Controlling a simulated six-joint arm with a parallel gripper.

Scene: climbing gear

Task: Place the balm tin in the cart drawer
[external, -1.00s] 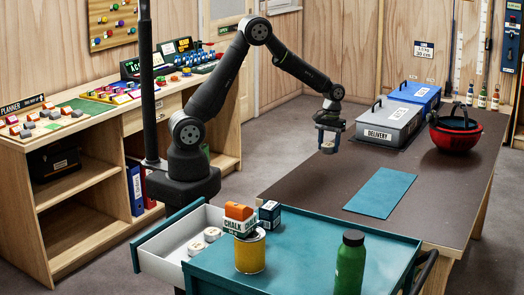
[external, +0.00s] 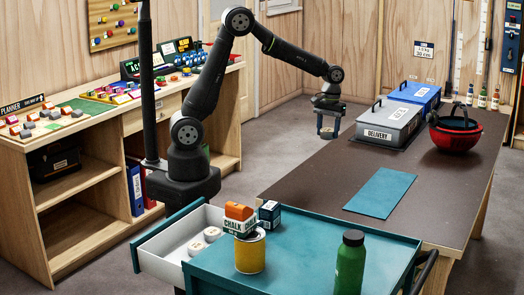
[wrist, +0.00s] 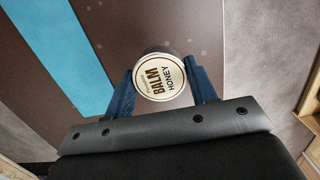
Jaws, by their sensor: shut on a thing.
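In the external view my gripper (external: 327,132) points down above the far left part of the brown table, shut on the tin (external: 326,134), which looks small there. The cart drawer (external: 168,250) is pulled out at the left of the teal cart, well in front of and left of my gripper. Several round white-topped tins (external: 204,240) lie inside it.
The brown table holds a teal mat (external: 380,192), delivery box (external: 388,125) and red helmet (external: 455,135).

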